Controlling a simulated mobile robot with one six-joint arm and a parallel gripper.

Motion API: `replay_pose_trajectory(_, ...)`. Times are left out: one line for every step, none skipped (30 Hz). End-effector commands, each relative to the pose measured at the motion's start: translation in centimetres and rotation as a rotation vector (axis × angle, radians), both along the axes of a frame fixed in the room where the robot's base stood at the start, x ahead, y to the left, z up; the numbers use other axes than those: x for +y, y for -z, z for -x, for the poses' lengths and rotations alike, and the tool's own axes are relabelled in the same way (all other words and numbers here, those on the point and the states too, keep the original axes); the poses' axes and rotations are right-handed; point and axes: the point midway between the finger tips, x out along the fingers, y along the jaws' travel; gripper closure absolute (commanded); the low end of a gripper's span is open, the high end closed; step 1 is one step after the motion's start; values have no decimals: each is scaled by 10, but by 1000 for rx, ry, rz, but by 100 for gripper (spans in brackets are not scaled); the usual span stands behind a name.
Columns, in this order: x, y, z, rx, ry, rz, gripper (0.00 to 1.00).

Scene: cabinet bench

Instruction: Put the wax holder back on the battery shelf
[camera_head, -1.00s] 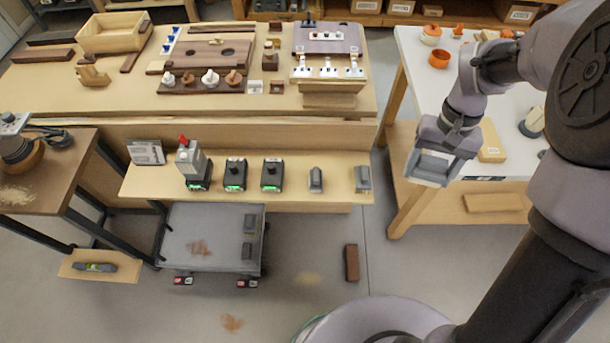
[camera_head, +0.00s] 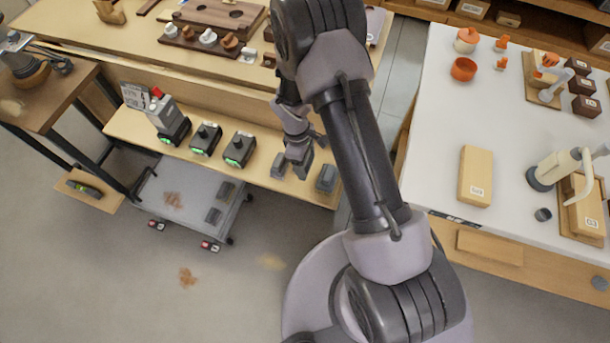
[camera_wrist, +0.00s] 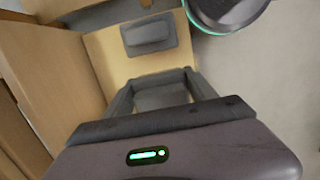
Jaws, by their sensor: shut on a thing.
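The wax holder (camera_wrist: 160,98) appears as a plain grey piece between my fingers in the wrist view, mostly hidden by my gripper. My gripper (camera_head: 299,168) is shut on it, at the right part of the battery shelf (camera_head: 150,135). The gripper also shows in the wrist view (camera_wrist: 162,90). The shelf is a long light-wood board below the bench. I cannot tell whether the held piece touches the shelf.
A dark grey block (camera_head: 326,178) sits near the shelf's right end, close to my gripper; another grey block (camera_head: 279,165) is just left. Chargers with green lights (camera_head: 239,150) stand farther left. A grey cart (camera_head: 185,200) is below. The white table (camera_head: 440,120) is at right.

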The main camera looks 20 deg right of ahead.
Motion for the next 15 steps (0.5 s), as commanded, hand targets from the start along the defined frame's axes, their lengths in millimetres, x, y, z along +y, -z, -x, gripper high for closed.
replay_pose_trajectory(0, 19, 1, 3, 0, 0, 79)
replay_pose_trajectory(0, 26, 1, 3, 1, 0, 79)
replay_pose_trajectory(0, 34, 1, 3, 2, 1, 79)
replay_pose_trajectory(0, 39, 0, 1, 3, 1, 79)
replay_pose_trajectory(0, 44, 0, 1, 2, 0, 79)
replay_pose_trajectory(0, 52, 1, 2, 2, 0, 79)
replay_pose_trajectory(0, 58, 1, 3, 2, 1, 79)
replay_pose_trajectory(0, 63, 1, 2, 3, 1, 79)
replay_pose_trajectory(0, 67, 1, 2, 3, 1, 79)
replay_pose_trajectory(0, 67, 0, 1, 4, 1, 79)
replay_pose_trajectory(0, 65, 0, 1, 4, 1, 79)
replay_pose_trajectory(0, 64, 0, 1, 4, 1, 79)
replay_pose_trajectory(0, 63, 0, 1, 4, 1, 79)
replay_pose_trajectory(0, 63, 0, 1, 4, 1, 79)
replay_pose_trajectory(0, 63, 0, 1, 4, 1, 79)
